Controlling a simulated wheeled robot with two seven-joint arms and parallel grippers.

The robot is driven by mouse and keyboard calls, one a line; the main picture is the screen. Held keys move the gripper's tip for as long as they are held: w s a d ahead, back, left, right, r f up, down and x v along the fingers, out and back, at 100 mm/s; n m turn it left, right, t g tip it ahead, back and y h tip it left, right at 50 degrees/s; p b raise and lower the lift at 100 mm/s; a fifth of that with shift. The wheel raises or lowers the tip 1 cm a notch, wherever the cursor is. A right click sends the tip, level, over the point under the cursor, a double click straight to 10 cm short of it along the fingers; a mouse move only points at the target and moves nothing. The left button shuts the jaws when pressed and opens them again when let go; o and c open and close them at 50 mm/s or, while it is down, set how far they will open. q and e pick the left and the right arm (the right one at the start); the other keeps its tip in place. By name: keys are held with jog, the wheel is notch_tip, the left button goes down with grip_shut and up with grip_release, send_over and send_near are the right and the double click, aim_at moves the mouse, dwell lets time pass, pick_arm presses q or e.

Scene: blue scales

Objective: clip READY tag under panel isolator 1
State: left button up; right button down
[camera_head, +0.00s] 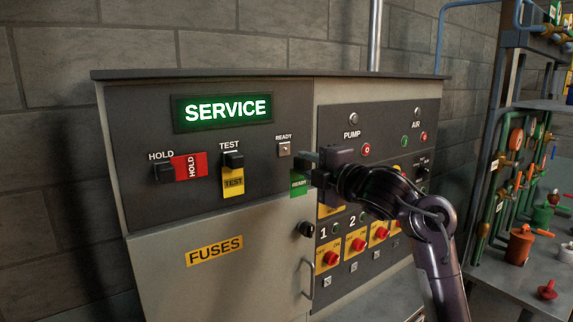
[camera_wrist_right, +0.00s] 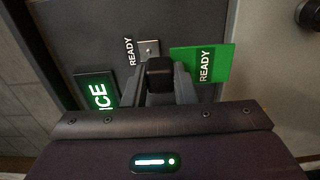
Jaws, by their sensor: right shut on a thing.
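The green READY tag (camera_head: 299,184) hangs below the fingertips of my right gripper (camera_head: 306,162), in front of the dark panel face. In the right wrist view the fingers (camera_wrist_right: 159,82) are shut on a black block, and the green tag (camera_wrist_right: 202,64) sticks out to the right of it. The small metal plate under the READY label (camera_head: 284,149) is bare, up and left of the gripper. Isolator 1 is a red knob (camera_head: 331,258) on a yellow plate, below and right of the tag, with a small square plate (camera_head: 327,282) under it. My left gripper is not in view.
A red HOLD tag (camera_head: 190,167) and a yellow TEST tag (camera_head: 233,182) hang on the panel to the left. More isolators (camera_head: 356,244) run rightward beside isolator 1, partly behind my right arm. A black knob (camera_head: 306,229) and a door handle (camera_head: 307,278) stick out left of isolator 1.

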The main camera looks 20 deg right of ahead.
jog(key=shift+s+d, duration=0.15)
jog(key=shift+s, duration=0.2)
